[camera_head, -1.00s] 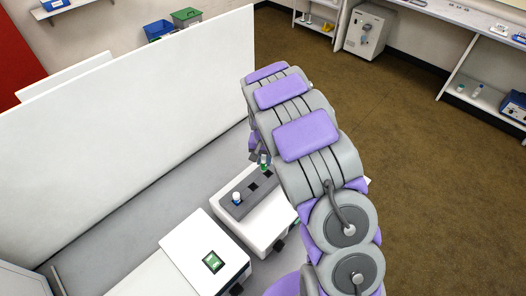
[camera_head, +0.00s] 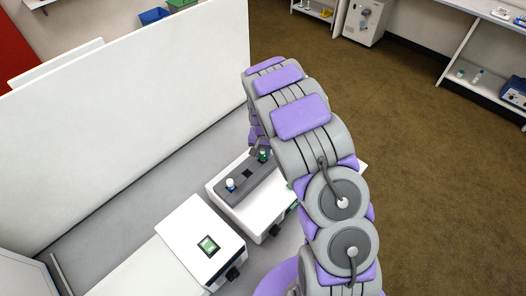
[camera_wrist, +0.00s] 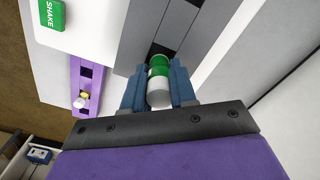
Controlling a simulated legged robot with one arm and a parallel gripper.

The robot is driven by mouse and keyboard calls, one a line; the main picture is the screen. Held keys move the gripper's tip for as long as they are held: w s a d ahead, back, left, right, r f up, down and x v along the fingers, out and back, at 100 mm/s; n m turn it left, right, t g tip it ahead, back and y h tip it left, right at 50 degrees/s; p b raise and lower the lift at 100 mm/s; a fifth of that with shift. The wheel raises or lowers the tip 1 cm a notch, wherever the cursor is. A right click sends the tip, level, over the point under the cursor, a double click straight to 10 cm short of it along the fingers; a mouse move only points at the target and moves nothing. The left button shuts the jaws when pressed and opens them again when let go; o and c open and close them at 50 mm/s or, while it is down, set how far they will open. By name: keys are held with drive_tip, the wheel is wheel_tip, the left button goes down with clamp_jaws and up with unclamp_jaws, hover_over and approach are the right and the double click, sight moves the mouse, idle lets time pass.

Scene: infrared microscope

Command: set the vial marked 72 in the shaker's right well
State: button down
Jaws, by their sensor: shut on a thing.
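The shaker (camera_head: 222,196) is a white box with a long grey well block on top. A white vial with a blue band (camera_head: 230,184) stands in the block's left well. The middle well (camera_head: 247,173) is dark and empty. My gripper (camera_wrist: 158,88) is shut on a white-and-green vial (camera_wrist: 158,92), held between its blue fingers. In the wrist view the vial's green end is at the edge of a dark well; I cannot tell how deep it sits. The vial also shows at the block's right end in the head view (camera_head: 263,155). I cannot read its mark.
A white device with a green screen (camera_head: 209,245) stands left of the shaker. A tall white panel (camera_head: 120,95) runs behind the bench. A purple rack (camera_wrist: 87,86) with a small yellow-and-white item lies beside the shaker in the wrist view.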

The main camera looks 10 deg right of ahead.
drive_tip(key=shift+s+d+f, duration=0.1)
drive_tip(key=shift+d+f, duration=0.2)
drive_tip(key=shift+a, duration=0.1)
drive_tip(key=shift+s+a, duration=0.25)
drive_tip(key=shift+a, duration=0.05)
drive_tip(key=shift+s+f, duration=0.1)
idle(0.5)
drive_tip(key=c, duration=1.1)
unclamp_jaws()
drive_tip(key=shift+w, duration=0.2)
drive_tip(key=o, duration=0.7)
drive_tip(key=shift+c, duration=0.2)
drive_tip(key=shift+r, duration=0.2)
